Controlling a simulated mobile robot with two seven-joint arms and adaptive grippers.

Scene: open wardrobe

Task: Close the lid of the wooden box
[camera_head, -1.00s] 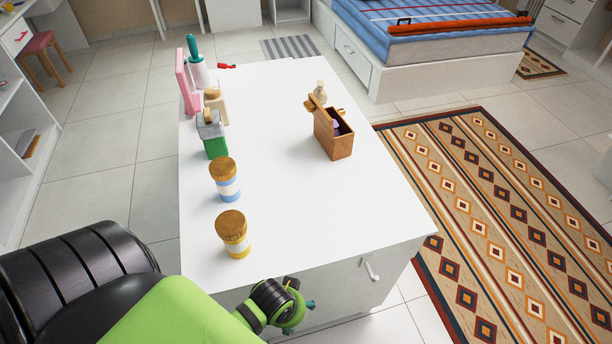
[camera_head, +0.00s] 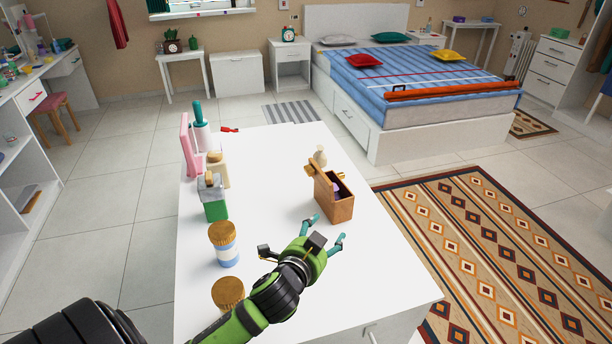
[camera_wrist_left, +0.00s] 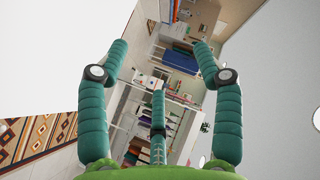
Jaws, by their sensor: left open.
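The wooden box (camera_head: 338,210) stands on the white table, right of its middle, in the head view. Its top is open and its dark inside shows, with a small purplish thing in it. The lid (camera_head: 313,176) is raised at the box's left and far side. My left gripper (camera_head: 327,229) is over the table on the near side of the box, with its teal fingers spread and nothing between them. I cannot tell whether a fingertip touches the box. The left wrist view shows the same open fingers (camera_wrist_left: 160,62) but not the box. My right gripper is not in view.
On the table's left side stand two jars with brown lids (camera_head: 223,244), a green and grey container (camera_head: 213,198), a beige bottle (camera_head: 218,168) and a pink thing (camera_head: 188,146). A small pale figure (camera_head: 320,155) stands behind the box. The table's middle is clear.

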